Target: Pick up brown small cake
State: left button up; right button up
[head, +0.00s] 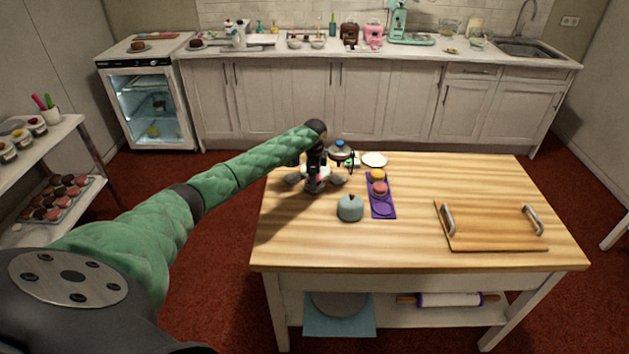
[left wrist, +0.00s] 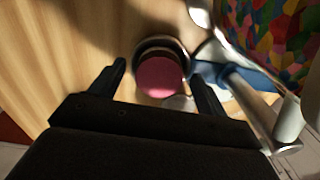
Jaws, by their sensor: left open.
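In the left wrist view a small round cake with a pinkish-red top (left wrist: 158,78) sits on a dark round base between my finger tips. Its sides are shaded, so I cannot tell whether it is brown. My left gripper (left wrist: 159,69) is open, with one finger on each side of the cake and not closed on it. In the head view my left gripper (head: 318,178) is over the back left of the wooden table (head: 440,180), and the arm hides most of what is under it. Brown cakes stand far off on the fridge top (head: 138,45) and counter (head: 196,43).
A purple tray (head: 383,210) with a pink and a yellow cake lies right of the gripper, beside a blue-grey domed pot (head: 350,208). A white plate (head: 374,160) is behind. A metal utensil with a blue handle (left wrist: 240,85) is close to the right finger.

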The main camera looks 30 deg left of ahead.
pick_arm(q)
jog(key=shift+s+r, duration=0.1)
jog(key=shift+c, duration=0.3)
jog(key=c, duration=1.1)
